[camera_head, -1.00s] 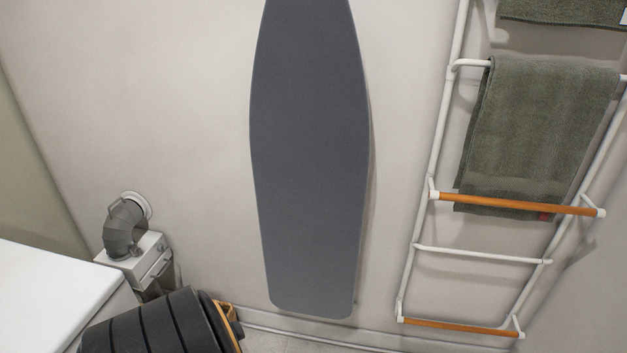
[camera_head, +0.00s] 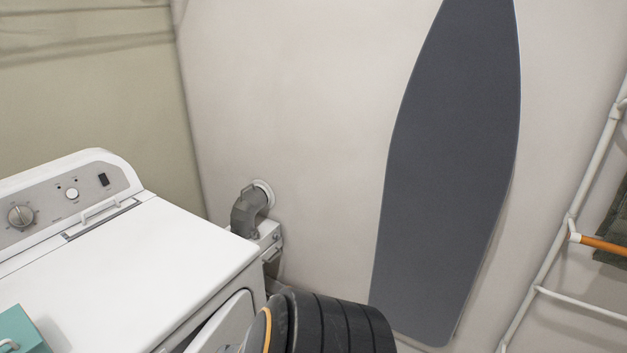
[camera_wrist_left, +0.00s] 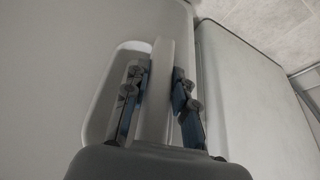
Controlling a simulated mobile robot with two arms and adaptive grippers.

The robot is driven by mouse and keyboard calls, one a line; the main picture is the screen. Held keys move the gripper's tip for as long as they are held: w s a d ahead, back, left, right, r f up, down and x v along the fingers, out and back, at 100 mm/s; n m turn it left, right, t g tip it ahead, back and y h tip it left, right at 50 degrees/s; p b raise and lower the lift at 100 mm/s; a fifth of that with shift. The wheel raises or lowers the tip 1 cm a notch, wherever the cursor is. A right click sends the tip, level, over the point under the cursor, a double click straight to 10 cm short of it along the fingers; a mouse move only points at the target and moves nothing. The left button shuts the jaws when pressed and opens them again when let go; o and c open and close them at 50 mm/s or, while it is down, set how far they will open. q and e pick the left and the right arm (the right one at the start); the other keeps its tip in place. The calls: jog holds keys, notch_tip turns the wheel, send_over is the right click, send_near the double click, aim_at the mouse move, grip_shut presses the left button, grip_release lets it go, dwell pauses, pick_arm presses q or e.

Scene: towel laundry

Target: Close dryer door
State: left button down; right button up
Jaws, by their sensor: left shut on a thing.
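The white dryer (camera_head: 150,240) stands at the left of the head view, with knobs on its back panel. Part of its pale front door (camera_head: 228,325) shows at the bottom, with a dark gap beside it, so it looks ajar. In the left wrist view, my left gripper (camera_wrist_left: 162,90) has its two fingers on either side of a thin pale upright edge (camera_wrist_left: 158,65), which looks like the door's edge, and is shut on it. In the head view my black ribbed arm hides the lower part of the door. My right gripper is not in view.
A teal box (camera_head: 22,330) sits on the dryer top at the left. A grey vent duct (camera_head: 248,212) runs into the wall behind the dryer. A grey ironing board (camera_head: 450,170) hangs on the wall. A white towel rack (camera_head: 540,265) stands at the far right.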

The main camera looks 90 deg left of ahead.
pick_arm(q)
jog(key=s+a+m+b, duration=0.2)
jog(key=s+a, duration=0.2)
jog(key=s, duration=0.4)
jog(key=shift+s+a+r+y, duration=0.15)
jog(key=shift+s+a+y, duration=0.15)
jog(key=shift+a+y, duration=0.1)
jog(key=c, duration=1.3)
grip_release()
jog(key=shift+s, duration=0.1)
jog(key=shift+o, duration=1.1)
jog(key=shift+s, duration=0.1)
jog(key=shift+t, duration=0.3)
jog(key=v, duration=1.1)
jog(key=shift+w+d+r, duration=0.2)
jog(key=shift+w+r, duration=0.05)
jog(key=shift+w, duration=0.15)
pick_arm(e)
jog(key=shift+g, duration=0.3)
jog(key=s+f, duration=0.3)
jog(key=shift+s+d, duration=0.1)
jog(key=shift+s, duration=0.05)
pick_arm(q)
jog(key=shift+w+f, duration=0.1)
